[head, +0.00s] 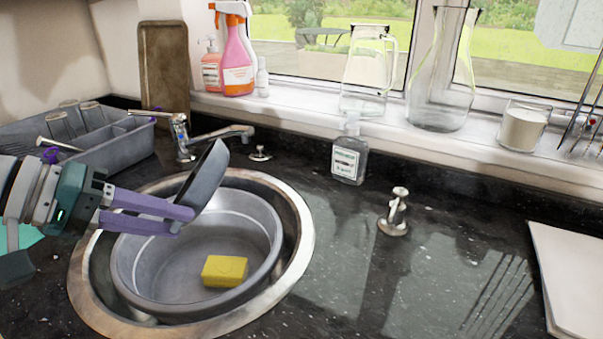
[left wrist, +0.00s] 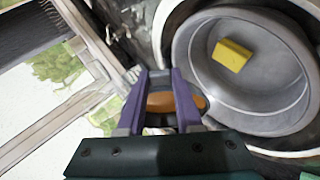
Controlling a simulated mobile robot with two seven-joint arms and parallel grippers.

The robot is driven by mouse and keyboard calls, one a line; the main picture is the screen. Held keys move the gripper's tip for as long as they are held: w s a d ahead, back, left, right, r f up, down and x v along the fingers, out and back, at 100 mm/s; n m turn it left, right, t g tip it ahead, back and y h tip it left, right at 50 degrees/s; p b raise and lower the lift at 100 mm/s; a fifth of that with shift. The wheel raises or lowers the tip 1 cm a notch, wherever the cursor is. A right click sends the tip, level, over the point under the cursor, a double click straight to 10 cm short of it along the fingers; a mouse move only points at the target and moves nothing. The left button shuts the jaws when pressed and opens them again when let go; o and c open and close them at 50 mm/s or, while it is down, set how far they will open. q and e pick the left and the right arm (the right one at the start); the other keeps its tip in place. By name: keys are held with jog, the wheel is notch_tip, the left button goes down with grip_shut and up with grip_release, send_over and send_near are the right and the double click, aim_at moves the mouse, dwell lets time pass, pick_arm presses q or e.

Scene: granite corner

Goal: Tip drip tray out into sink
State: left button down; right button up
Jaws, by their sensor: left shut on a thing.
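My left gripper (head: 185,221) comes in from the left and is shut on the drip tray (head: 205,178), a small dark grey tray. The tray is tilted steeply, nearly on edge, above the back left part of the round steel sink (head: 302,238). In the left wrist view an orange-brown patch (left wrist: 160,102) shows between the purple fingers (left wrist: 165,100); I cannot tell whether it is the tray's contents or surface. A grey round bowl (head: 150,268) sits in the sink, with a yellow sponge (head: 225,270) inside. My right gripper is not in view.
The tap (head: 184,140) stands just behind the tray. A grey dish rack (head: 110,143) is at the left, a soap bottle (head: 348,155) behind the sink at right. Glass jugs (head: 368,72) stand on the sill. The black counter right of the sink is mostly clear.

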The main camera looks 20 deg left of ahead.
pick_arm(q)
jog(key=shift+r, duration=0.1)
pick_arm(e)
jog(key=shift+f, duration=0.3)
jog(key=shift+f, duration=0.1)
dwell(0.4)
pick_arm(q)
jog(key=shift+s+a+b, duration=0.1)
jog(key=shift+a+b, duration=0.05)
jog(key=shift+b, duration=0.4)
jog(key=shift+a+r+h+b, duration=0.1)
jog(key=shift+h+b, duration=0.2)
jog(key=shift+b, duration=0.05)
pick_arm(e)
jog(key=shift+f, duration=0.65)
pick_arm(q)
jog(key=shift+t, duration=0.3)
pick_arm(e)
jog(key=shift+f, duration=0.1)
